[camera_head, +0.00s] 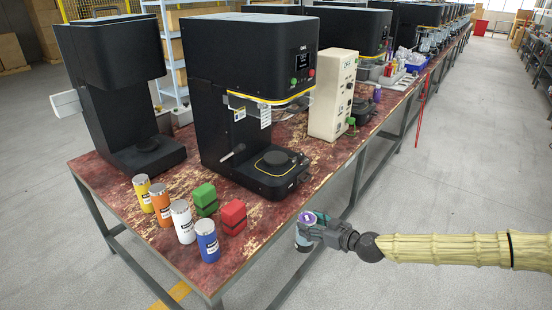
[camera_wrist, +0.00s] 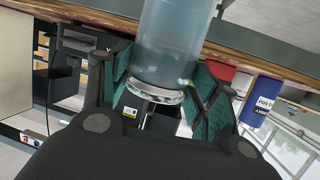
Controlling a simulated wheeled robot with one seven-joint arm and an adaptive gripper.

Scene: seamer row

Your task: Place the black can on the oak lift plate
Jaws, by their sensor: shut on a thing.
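My gripper (camera_head: 308,226) is off the front right edge of the table, pointing left. In the wrist view its green-padded fingers (camera_wrist: 165,94) are shut around a smooth grey-blue, see-through-looking cylinder (camera_wrist: 175,40) with a silver rim. I see no plainly black can; in the head view little of the held thing shows, with a purple patch on its end. The nearest black machine (camera_head: 245,75), whose small label seems to read OAK, has a round black lift plate (camera_head: 277,158) low at its front. The plate looks empty and lies up and left of my gripper.
On the worn red table (camera_head: 165,235) stand yellow (camera_head: 143,190), orange (camera_head: 161,203), white (camera_head: 183,220) and blue (camera_head: 207,240) cans. Green (camera_head: 205,199) and red (camera_head: 232,216) blocks lie beside them. A cream control box (camera_head: 333,95) stands right of the machine.

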